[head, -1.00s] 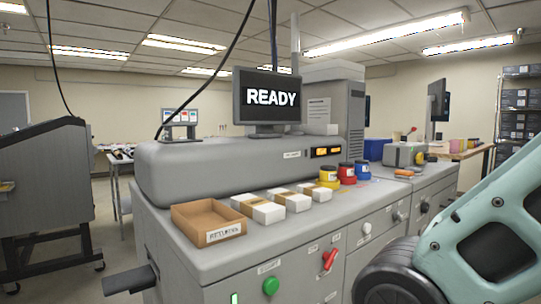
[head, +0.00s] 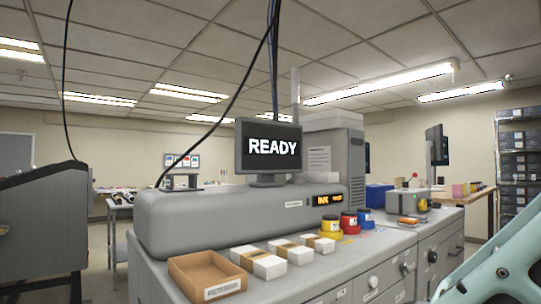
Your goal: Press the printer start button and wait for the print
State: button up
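The printer (head: 220,212) is a long grey machine with a rounded top housing, seen in the head view. Its monitor (head: 268,147) on top reads READY in white on black. A small amber display (head: 328,198) is lit on the housing's right end. The green button on the front panel is below the picture's lower edge and out of sight. Part of my own arm shows at the lower right, but my gripper is out of the picture.
An open cardboard tray (head: 208,275) and white boxes (head: 258,262) lie on the printer's front ledge. Yellow, red and blue ink jars (head: 349,221) stand right of them. A dark grey machine (head: 42,235) stands at the left, with an aisle between.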

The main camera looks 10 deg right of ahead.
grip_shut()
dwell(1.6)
